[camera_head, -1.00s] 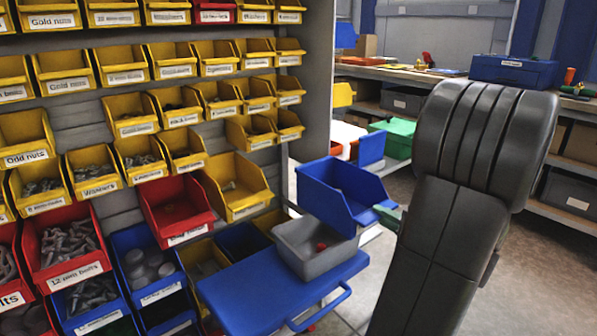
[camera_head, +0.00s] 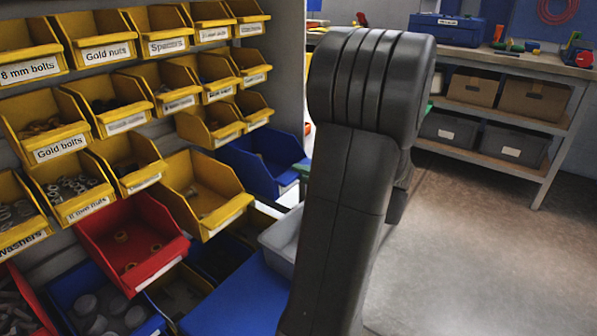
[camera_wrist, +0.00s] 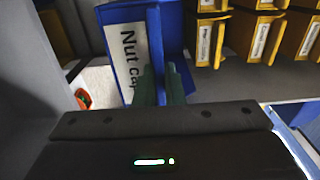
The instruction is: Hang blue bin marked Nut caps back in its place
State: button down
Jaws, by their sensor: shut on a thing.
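The blue bin marked "Nut cap…" (camera_wrist: 128,55) is in my gripper (camera_wrist: 165,85); the rest of its label is hidden behind the green fingers. In the head view the blue bin (camera_head: 258,165) is upright at the lower right of the rack, right of a large yellow bin (camera_head: 205,195) and below a smaller yellow one. I cannot tell whether it touches the rack panel. My gripper (camera_head: 303,170) shows only as a bit of green at the bin's right side, mostly hidden by my arm. The gripper is shut on the bin's front edge.
A red bin (camera_head: 130,240) with a few nuts hangs left of the large yellow bin. Below are a blue cart top (camera_head: 235,300) and a grey box (camera_head: 283,240). A shelf bench (camera_head: 510,115) stands behind at right. Open floor (camera_head: 480,240) lies to the right.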

jog(key=shift+p+x, duration=0.35)
jog(key=shift+x, duration=0.75)
jog(key=shift+w+a+f, duration=0.1)
jog(key=shift+w+a, duration=0.1)
jog(key=shift+a, duration=0.1)
jog(key=shift+b+x, duration=0.6)
jog(key=shift+x, duration=0.65)
jog(key=shift+f+b, duration=0.95)
jog(key=shift+b, duration=0.35)
jog(key=c, duration=1.5)
grip_release()
jog(key=shift+o, duration=0.2)
